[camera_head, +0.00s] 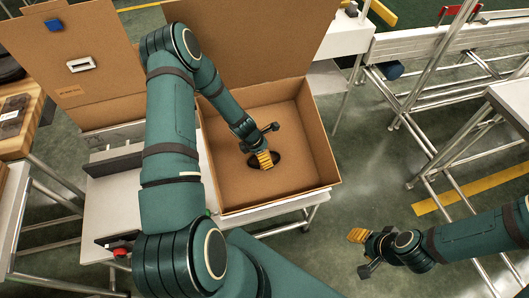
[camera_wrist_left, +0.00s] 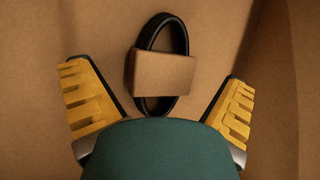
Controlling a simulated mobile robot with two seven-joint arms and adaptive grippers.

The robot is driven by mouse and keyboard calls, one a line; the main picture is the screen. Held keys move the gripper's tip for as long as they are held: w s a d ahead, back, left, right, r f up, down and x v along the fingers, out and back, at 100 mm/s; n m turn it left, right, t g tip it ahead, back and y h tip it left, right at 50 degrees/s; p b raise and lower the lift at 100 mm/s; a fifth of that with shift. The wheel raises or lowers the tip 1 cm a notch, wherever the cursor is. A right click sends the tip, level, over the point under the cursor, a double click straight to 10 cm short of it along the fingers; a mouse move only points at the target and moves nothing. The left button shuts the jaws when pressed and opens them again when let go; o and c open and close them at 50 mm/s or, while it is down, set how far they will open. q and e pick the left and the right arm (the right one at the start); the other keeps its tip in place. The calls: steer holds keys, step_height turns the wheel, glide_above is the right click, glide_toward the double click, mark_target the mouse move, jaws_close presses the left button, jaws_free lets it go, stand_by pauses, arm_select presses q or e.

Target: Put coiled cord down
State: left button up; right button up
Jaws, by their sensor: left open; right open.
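The coiled cord (camera_wrist_left: 178,40) is a black loop with a brown cardboard band around its middle. It lies on the floor of the open cardboard box (camera_head: 219,185); in the head view the black cord (camera_head: 278,159) shows partly behind my gripper. My left gripper (camera_head: 266,160) is inside the box, over the cord. In the left wrist view its yellow fingers (camera_wrist_left: 160,105) are spread wide, one on each side, and they appear clear of the cord. My right gripper (camera_head: 360,250) is open and empty, outside the box at the lower right.
The box stands on a light table (camera_head: 110,210) with its flaps raised. A wooden crate (camera_head: 38,103) with dark items is at the left. Metal conveyor frames (camera_head: 440,95) stand at the right. Green floor (camera_head: 372,165) is free between box and frames.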

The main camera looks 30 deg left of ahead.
arm_select(q)
steer(key=p+v, duration=0.2)
steer(key=v, duration=1)
steer(key=s+d+m, duration=0.6)
steer(key=d+m, duration=0.6)
steer(key=m, duration=0.1)
steer(key=s+d+m+g+h, duration=0.1)
steer(key=s+d+m, duration=0.4)
steer(key=d+m, duration=0.8)
steer(key=shift+s+g, duration=0.3)
steer(key=shift+s, duration=0.1)
